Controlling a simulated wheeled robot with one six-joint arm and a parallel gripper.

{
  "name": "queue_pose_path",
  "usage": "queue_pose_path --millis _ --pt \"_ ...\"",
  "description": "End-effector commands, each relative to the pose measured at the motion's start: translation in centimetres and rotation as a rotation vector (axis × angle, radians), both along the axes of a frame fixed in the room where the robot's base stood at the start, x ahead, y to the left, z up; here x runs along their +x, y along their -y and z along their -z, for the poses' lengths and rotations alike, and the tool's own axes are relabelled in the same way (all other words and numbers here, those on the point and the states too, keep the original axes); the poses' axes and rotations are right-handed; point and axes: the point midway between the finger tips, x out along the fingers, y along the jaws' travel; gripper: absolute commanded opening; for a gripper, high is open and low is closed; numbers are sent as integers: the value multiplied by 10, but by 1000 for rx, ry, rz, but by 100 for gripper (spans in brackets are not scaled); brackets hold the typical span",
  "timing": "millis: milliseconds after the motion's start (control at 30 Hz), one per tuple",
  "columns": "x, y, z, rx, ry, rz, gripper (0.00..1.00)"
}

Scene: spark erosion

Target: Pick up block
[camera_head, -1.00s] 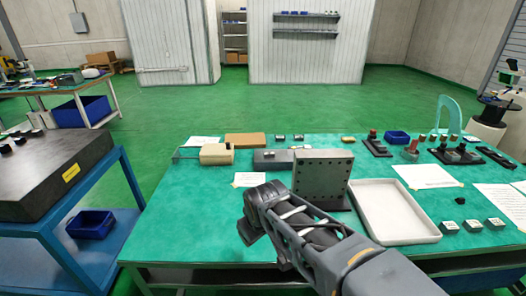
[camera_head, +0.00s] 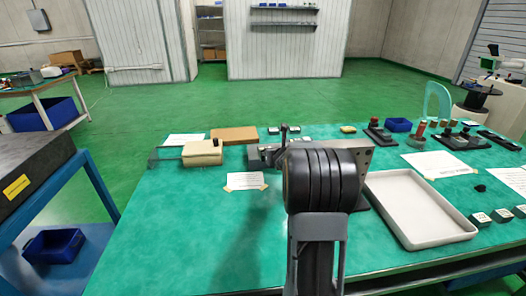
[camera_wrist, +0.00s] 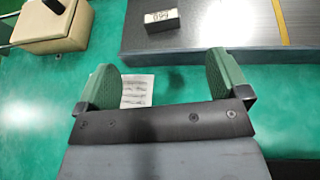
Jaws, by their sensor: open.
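In the wrist view, a small black block (camera_wrist: 161,22) with a white numbered face lies on a dark grey slab (camera_wrist: 215,38). My gripper (camera_wrist: 163,80) is open, with green pads on its two fingers, and nothing is between them. The block is beyond the fingertips and apart from them. In the head view my gripper is hidden behind my dark wrist link.
A cream box (camera_head: 202,153) with a black knob stands left of the slab. A taped paper note (camera_head: 246,181) lies in front. A metal plate (camera_head: 365,158) stands partly hidden behind my arm. A white tray (camera_head: 424,234) is at right. The left front of the table is clear.

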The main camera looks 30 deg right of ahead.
Motion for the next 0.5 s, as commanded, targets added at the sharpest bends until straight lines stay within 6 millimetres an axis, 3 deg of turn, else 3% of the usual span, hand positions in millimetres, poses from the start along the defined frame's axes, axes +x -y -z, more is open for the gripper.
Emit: queue_pose_path --millis 300,500 --pt "49 17 23 -15 -4 -11 94" --pt "66 23 30 -14 -3 -10 94"
